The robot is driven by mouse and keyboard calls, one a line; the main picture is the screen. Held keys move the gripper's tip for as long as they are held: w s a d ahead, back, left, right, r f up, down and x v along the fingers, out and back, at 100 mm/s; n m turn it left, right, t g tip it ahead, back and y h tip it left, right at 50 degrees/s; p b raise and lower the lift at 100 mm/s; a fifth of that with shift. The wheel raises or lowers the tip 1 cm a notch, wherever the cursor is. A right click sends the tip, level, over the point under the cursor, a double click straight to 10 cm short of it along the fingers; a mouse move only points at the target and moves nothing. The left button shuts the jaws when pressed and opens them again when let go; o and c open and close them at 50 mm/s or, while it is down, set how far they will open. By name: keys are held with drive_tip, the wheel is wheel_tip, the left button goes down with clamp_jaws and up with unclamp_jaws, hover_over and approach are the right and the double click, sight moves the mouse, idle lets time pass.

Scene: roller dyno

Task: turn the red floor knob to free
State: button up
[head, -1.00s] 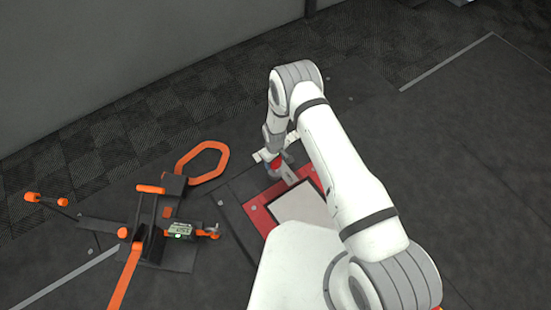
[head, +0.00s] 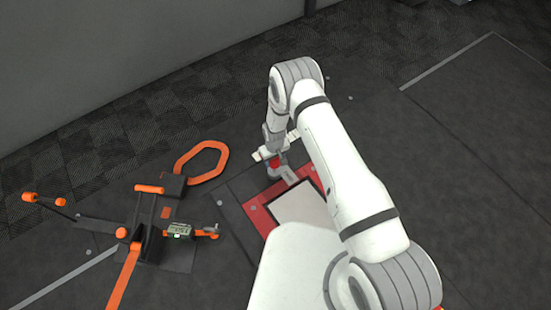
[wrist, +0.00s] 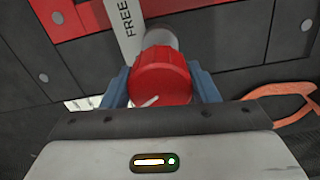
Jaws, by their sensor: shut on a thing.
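The red knob (wrist: 162,78) sits between the two blue fingers of my gripper (wrist: 162,88) in the wrist view, and the gripper is shut on it. A white mark on the knob's face points to the lower left. A grey label plate reading FREE (wrist: 124,28) lies just beyond the knob, at its upper left. In the head view the knob (head: 274,161) shows as a small red patch beside my gripper (head: 276,166); my wrist hides most of it.
A red-framed floor plate with a pale panel (head: 300,203) lies by the knob. The dark floor to the right is clear.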

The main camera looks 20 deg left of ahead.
drive_tip(key=m, duration=0.1)
drive_tip(key=m+b, duration=0.1)
drive_tip(key=m, duration=0.1)
drive_tip(key=shift+s+a+f+m, duration=0.1)
drive_tip(key=shift+s+a+m, duration=0.1)
drive_tip(key=shift+m, duration=0.1)
drive_tip(key=m, duration=0.3)
drive_tip(key=shift+w+m+b, duration=0.1)
drive_tip(key=shift+m+b, duration=0.2)
drive_tip(key=shift+b, duration=0.05)
drive_tip(key=m, duration=0.4)
drive_tip(key=shift+b, duration=0.35)
drive_tip(key=shift+m, duration=1.7)
drive_tip(key=o, duration=1)
wheel_tip(320, 180, up, 8)
drive_tip(key=p, duration=0.2)
drive_tip(key=shift+p, duration=0.4)
